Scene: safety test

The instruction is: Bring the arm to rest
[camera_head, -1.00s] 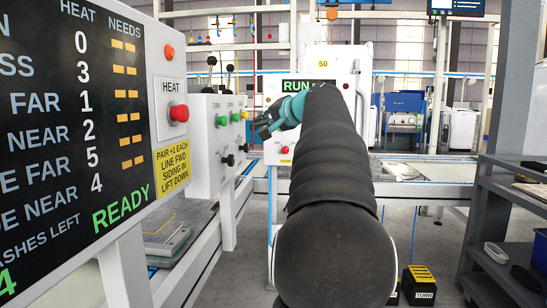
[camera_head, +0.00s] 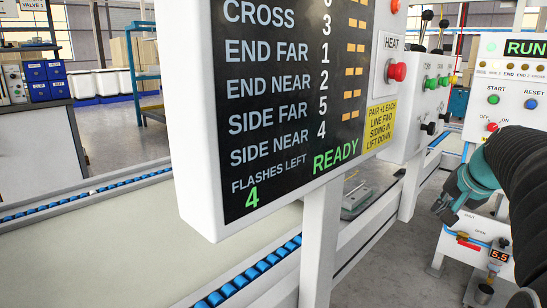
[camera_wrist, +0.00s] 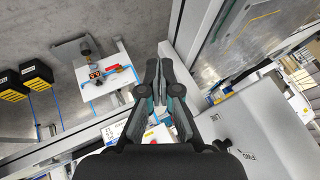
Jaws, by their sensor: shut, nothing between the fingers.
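My arm (camera_head: 515,165) comes in at the right edge of the head view, dark and sleeved. My gripper (camera_head: 447,208) hangs at its end with a teal wrist part, in front of the white panels on the right. In the wrist view my gripper (camera_wrist: 158,68) points away from the camera with its fingers together and nothing between them. The fingers are apart from the surrounding panels as far as the views show.
A black board (camera_head: 290,100) reads READY and 4 flashes left. A white control box (camera_head: 425,100) and a RUN panel (camera_head: 507,85) stand near my gripper. A roller conveyor (camera_head: 240,285) runs below. Black and yellow boxes (camera_wrist: 25,85) sit on the floor.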

